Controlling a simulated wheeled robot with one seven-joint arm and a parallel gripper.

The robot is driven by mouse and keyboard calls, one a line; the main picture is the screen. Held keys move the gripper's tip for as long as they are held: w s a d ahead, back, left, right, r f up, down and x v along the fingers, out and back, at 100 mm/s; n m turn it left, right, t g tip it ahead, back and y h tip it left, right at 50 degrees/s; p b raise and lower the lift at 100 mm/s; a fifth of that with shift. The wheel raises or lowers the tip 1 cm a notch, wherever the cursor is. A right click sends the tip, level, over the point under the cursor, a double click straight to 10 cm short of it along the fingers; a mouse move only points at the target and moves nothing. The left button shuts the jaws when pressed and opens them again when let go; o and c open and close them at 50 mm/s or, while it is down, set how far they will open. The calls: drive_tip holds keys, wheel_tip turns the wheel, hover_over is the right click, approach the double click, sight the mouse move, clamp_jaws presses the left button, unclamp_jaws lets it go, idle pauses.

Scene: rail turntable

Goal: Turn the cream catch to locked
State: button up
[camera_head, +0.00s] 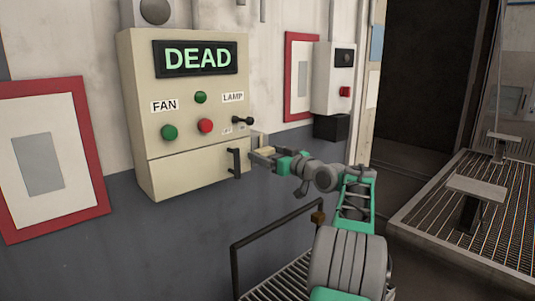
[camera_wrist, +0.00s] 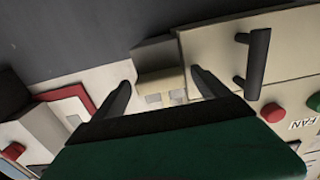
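The cream catch (camera_wrist: 160,82) shows in the wrist view as a small cream block beside the cream control box. In the head view it is small and partly hidden by my gripper at the box's lower right side. My gripper (camera_head: 262,157) reaches in from the right to that side. In the wrist view its two dark fingers stand apart, one on each side of the catch, with gaps between. It is open and holds nothing. I cannot tell whether the fingertips touch the catch or which way the catch is set.
The cream control box (camera_head: 195,185) shows a lit DEAD display (camera_head: 198,58), green and red buttons and a black lever (camera_head: 242,120). A black handle (camera_head: 235,163) juts out close to my gripper. A dark railing (camera_head: 270,230) stands below my arm. Red-framed panels hang on the wall.

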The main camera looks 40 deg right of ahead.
drive_tip(key=c, duration=1.4)
drive_tip(key=shift+f+b, duration=0.1)
drive_tip(key=shift+b, duration=0.4)
drive_tip(key=n+b, duration=0.2)
drive_tip(key=b, duration=0.2)
drive_tip(key=shift+f+n, duration=0.2)
drive_tip(key=shift+n, duration=0.2)
drive_tip(key=n+b, duration=0.7)
drive_tip(key=n, duration=0.2)
drive_tip(key=shift+r+n, duration=0.15)
drive_tip(key=shift+n, duration=0.25)
drive_tip(key=n+b, duration=0.1)
drive_tip(key=n, duration=0.4)
drive_tip(key=shift+r+b, duration=0.1)
drive_tip(key=shift+b, duration=0.25)
drive_tip(key=shift+n, duration=0.3)
